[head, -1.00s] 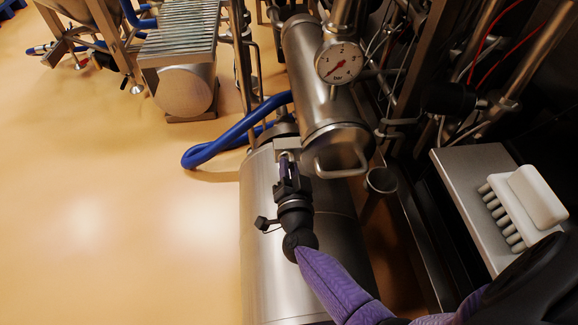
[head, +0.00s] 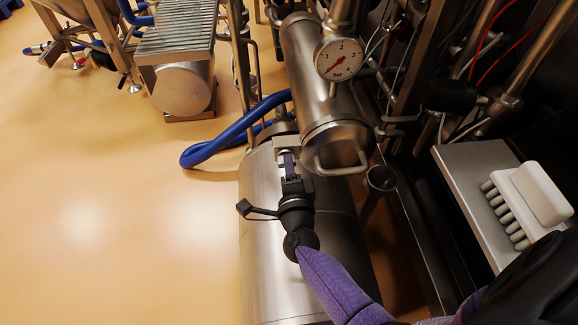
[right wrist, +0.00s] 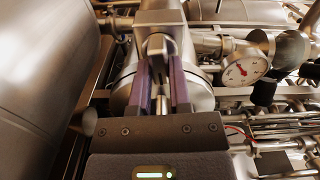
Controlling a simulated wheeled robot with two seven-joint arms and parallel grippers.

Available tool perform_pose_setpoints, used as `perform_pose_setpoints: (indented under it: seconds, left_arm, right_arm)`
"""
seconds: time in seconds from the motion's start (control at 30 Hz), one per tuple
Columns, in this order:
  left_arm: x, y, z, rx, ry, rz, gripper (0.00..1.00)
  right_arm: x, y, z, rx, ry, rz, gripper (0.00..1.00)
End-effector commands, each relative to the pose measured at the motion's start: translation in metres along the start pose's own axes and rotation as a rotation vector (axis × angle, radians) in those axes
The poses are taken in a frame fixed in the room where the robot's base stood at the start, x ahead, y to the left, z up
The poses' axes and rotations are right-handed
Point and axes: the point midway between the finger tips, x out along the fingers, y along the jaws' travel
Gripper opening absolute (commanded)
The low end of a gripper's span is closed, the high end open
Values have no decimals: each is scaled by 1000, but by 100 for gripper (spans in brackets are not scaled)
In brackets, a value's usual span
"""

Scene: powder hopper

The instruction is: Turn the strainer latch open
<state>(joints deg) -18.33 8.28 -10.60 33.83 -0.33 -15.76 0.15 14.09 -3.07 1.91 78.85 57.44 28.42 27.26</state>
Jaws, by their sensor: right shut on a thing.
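The strainer (head: 325,95) is a steel cylinder with a U-shaped handle (head: 343,165) on its near end. The latch, a small pale metal piece (head: 287,143), sits at the strainer's lower left in the head view. My right gripper (head: 287,160) reaches it from below and is shut on it. In the right wrist view the purple fingers of my right gripper (right wrist: 163,65) stand on both sides of the latch (right wrist: 156,46), which is partly hidden between them. My left gripper is not in view.
A pressure gauge (head: 339,59) is on the strainer. A big steel cylinder (head: 262,250) lies under my right forearm. A blue hose (head: 232,137) loops at the left. A white brush (head: 535,195) lies on a steel shelf (head: 463,190) at the right. Open floor fills the left.

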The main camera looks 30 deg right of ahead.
Motion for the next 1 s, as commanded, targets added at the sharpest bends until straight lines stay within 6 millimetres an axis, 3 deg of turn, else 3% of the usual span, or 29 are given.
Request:
perform_pose_setpoints:
  seconds: [0.33, 0.8, 0.83, 0.9, 1.0]
  left_arm:
    - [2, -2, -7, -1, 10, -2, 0]
    - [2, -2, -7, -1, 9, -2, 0]
    - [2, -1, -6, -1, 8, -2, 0]
    - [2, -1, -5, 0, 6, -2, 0]
    - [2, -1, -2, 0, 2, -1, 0]
  right_arm:
    - [-1, 2, 0, 100, -2, 4, 0]
    - [-1, 2, 0, 113, -2, 5, 0]
    - [-1, 2, 0, 113, -2, 5, 26]
    - [-1, 2, 0, 113, -1, 5, 38]
    - [0, 2, 0, 112, -1, 3, 38]
